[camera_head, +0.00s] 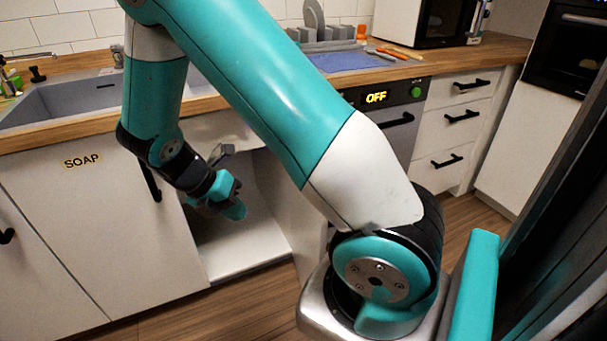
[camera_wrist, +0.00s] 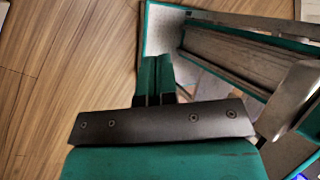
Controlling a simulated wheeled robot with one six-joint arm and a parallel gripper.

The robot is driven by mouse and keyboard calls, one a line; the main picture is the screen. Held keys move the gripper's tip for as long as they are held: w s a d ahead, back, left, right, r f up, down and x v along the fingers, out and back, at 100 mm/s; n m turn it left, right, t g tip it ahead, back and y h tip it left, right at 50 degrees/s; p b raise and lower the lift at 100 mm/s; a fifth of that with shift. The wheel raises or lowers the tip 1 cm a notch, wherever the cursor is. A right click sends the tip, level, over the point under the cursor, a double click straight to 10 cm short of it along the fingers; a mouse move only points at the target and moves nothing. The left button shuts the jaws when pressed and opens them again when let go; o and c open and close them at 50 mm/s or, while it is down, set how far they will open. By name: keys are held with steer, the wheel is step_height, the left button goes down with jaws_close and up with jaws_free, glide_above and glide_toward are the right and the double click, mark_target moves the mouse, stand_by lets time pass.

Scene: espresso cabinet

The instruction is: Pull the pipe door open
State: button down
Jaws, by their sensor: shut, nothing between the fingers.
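The cabinet under the counter stands open, with its pale inside (camera_head: 240,240) in view right of the door marked SOAP (camera_head: 82,190). A pale panel (camera_head: 297,235) borders the opening on the right and reaches out toward me. It looks like the pipe door swung outward, but no label or handle shows on it and my arm hides part of it. My gripper (camera_head: 232,205) is at the opening, left of this panel and apart from it in the picture. In the wrist view its teal fingers (camera_wrist: 155,75) are together with nothing between them.
The SOAP door is closed, with a dark handle (camera_head: 150,180) near its right edge. Wooden floor (camera_wrist: 60,80) lies clear at the left of the wrist view.

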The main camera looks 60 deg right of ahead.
steer(key=s+d+f+n+g+h+p, duration=0.1)
steer(key=s+d+f+n, duration=0.1)
steer(key=s+d, duration=0.2)
steer(key=s+d+f+n+g+h+p, duration=0.1)
steer(key=s+d+f+n, duration=0.1)
steer(key=d, duration=0.7)
steer(key=shift+s+d+f+n, duration=0.25)
steer(key=shift+s+f, duration=0.6)
steer(key=shift+s, duration=0.55)
